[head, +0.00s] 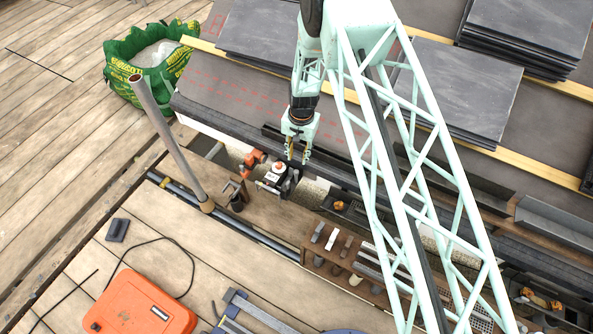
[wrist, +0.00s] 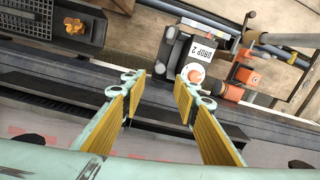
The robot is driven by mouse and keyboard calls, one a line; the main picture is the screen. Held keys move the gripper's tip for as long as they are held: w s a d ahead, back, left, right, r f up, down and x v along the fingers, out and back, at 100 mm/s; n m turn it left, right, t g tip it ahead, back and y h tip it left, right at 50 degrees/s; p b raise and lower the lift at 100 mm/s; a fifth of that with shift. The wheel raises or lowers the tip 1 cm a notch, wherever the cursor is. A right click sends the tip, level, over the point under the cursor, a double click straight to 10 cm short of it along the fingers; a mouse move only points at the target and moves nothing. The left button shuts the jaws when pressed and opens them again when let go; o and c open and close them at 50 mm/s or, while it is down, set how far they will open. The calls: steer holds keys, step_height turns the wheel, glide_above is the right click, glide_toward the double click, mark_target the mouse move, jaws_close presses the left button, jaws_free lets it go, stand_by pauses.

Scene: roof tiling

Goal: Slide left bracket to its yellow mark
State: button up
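My gripper (head: 297,158) hangs over the roof's lower edge in the head view. In the wrist view my gripper (wrist: 163,77) has its two yellow-padded fingers wide apart with nothing between them. Just beyond the right fingertip is a dark block with a white "DROP 2" label (wrist: 203,51) and a round white-and-orange top; the block (head: 282,187) is below the fingers in the head view. Orange clamp-like parts (wrist: 241,74) sit beside it, also in the head view (head: 254,160). I cannot tell which piece is the left bracket. No yellow mark is clearly visible.
A dark rail or gutter (wrist: 60,92) runs along the eave. A brown rack (head: 318,248) holds several tools. A vertical grey pole (head: 172,140) stands left of the gripper. Slate stacks (head: 455,90) lie on the roof.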

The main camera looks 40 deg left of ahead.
mark_target(296, 171)
steer(key=shift+a+f+b, duration=0.15)
steer(key=shift+f+b, duration=0.35)
steer(key=shift+f, duration=2.25)
steer(key=shift+a+f+b, duration=0.1)
steer(key=shift+f+b, duration=0.35)
steer(key=shift+f, duration=2.25)
steer(key=shift+c, duration=0.9)
jaws_close()
